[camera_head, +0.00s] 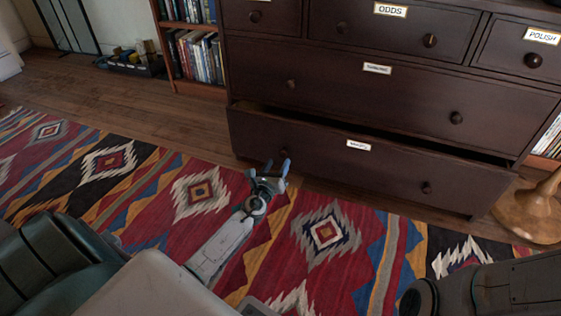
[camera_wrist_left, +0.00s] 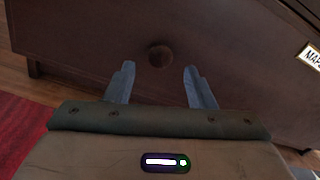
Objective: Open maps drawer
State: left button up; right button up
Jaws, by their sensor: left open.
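The maps drawer (camera_head: 320,166) is the bottom drawer of a dark wooden chest and stands slightly open, with a dark gap along its top edge. Its label (camera_head: 358,145) is small in the head view; in the left wrist view a label (camera_wrist_left: 311,56) reading "MAP" is cut off at the right edge. The drawer has a left knob (camera_head: 284,152) and a right knob (camera_head: 427,188). My left gripper (camera_head: 270,167) is open and empty in front of the left knob. In the left wrist view that knob (camera_wrist_left: 160,56) lies ahead of the fingertips (camera_wrist_left: 158,70), roughly between their lines, apart from them. My right gripper does not show.
Above are a closed wide drawer (camera_head: 350,85) and smaller drawers labelled ODDS (camera_head: 375,28) and POLISH (camera_head: 510,60). A bookshelf (camera_head: 200,88) stands left of the chest. A round wooden base (camera_head: 530,217) stands at the right. A patterned rug (camera_head: 330,235) covers the open floor in front.

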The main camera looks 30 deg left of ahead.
aim_at(282, 156)
pick_arm(q)
jog(key=shift+b+x, duration=0.3)
jog(key=shift+x, duration=1.4)
grip_shut()
